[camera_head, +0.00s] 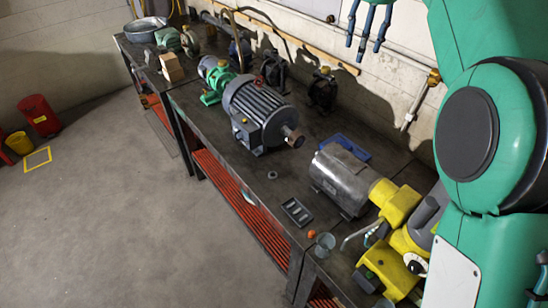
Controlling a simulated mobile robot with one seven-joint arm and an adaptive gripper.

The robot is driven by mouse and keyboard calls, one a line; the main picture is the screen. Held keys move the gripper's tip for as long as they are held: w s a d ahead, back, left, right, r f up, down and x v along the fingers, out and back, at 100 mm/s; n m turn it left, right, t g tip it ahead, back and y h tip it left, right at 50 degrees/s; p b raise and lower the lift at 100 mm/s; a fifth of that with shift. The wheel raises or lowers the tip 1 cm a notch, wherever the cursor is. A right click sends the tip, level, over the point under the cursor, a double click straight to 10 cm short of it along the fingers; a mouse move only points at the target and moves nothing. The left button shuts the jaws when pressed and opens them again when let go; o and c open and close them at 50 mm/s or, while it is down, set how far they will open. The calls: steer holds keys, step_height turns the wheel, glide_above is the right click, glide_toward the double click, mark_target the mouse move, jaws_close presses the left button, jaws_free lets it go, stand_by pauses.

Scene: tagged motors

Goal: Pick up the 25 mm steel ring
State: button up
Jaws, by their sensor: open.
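A small grey ring-like piece (272,175) lies on the dark workbench top, near its front edge. It looks like the steel ring, but it is too small here to read its size. My gripper (365,42) hangs at the top of the view, with its dark blue fingertips spread apart and nothing between them. It is open and well apart from the ring, up and to the right of it in the picture. Its upper part is cut off by the frame edge.
A large grey motor (262,112) stands behind the ring. A silver motor (341,180) with yellow parts stands to the right, near a blue tray (346,147). A small compartment tray (297,211), an orange piece (312,234) and a glass (325,243) lie nearer. Bare bench surrounds the ring.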

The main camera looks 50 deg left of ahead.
steer(key=s+a+f, duration=0.3)
steer(key=a, duration=0.3)
steer(key=s+a+f, duration=0.2)
steer(key=a+f, duration=0.1)
steer(key=a, duration=0.3)
steer(key=h+p, duration=0.1)
glide_above(273, 176)
step_height(273, 176, down, 43)
steer(key=shift+g, duration=0.4)
steer(key=shift+f, duration=0.1)
steer(key=shift+f+p, duration=0.3)
steer(key=shift+f, duration=3.95)
steer(key=shift+f, duration=0.1)
steer(key=shift+s+d+f+p, duration=0.1)
steer(key=shift+f+p, duration=0.3)
steer(key=shift+f, duration=2.1)
